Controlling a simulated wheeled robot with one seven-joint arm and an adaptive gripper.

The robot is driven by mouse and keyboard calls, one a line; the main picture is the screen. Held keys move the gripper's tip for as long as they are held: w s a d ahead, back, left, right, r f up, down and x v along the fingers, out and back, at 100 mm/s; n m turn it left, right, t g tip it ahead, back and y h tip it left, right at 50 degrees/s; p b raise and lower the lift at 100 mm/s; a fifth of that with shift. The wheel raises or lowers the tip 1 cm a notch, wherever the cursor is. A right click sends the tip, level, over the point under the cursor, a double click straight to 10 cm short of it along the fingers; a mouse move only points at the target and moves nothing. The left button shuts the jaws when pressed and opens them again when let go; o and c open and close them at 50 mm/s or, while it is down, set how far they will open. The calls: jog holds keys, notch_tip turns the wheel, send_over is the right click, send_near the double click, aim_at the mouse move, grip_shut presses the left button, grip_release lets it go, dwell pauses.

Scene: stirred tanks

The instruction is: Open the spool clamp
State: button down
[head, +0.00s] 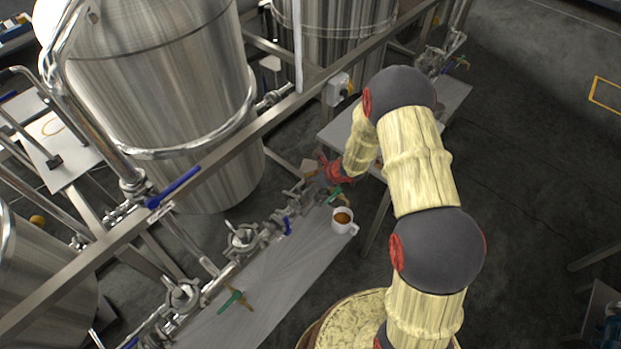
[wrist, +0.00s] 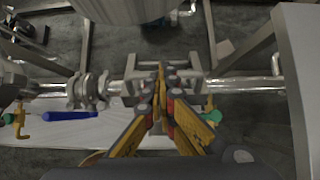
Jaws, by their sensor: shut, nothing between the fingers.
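My gripper (wrist: 160,78) points at the pipe line in the wrist view. Its yellow-and-grey fingers meet at the tips with nothing between them. Behind the tips is a bright metal fitting with square ends (wrist: 131,88) on the pipe, partly hidden by the fingers. I cannot tell whether they touch it. A ringed metal clamp fitting (wrist: 90,91) sits on the pipe to the left. I cannot tell which fitting is the spool clamp, or whether it is open. In the head view, my gripper (head: 317,173) is small beside the pipe fittings (head: 293,200), and its fingers are unclear.
A white mug with brown liquid (head: 343,221) stands on the metal bench (head: 262,270). A blue valve handle (wrist: 72,116) and a green handle (wrist: 210,116) flank the gripper. A large steel tank (head: 160,80) and a sloping frame beam (head: 230,140) stand at left.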

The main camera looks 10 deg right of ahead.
jog(key=shift+w+a+r+g+h+p, duration=0.35)
jog(key=shift+w+a+g+p, duration=0.2)
jog(key=shift+p, duration=0.7)
jog(key=shift+w+a+r+g+h+p, duration=0.35)
jog(key=shift+w+p, duration=0.3)
jog(key=shift+p, duration=0.6)
dwell(0.4)
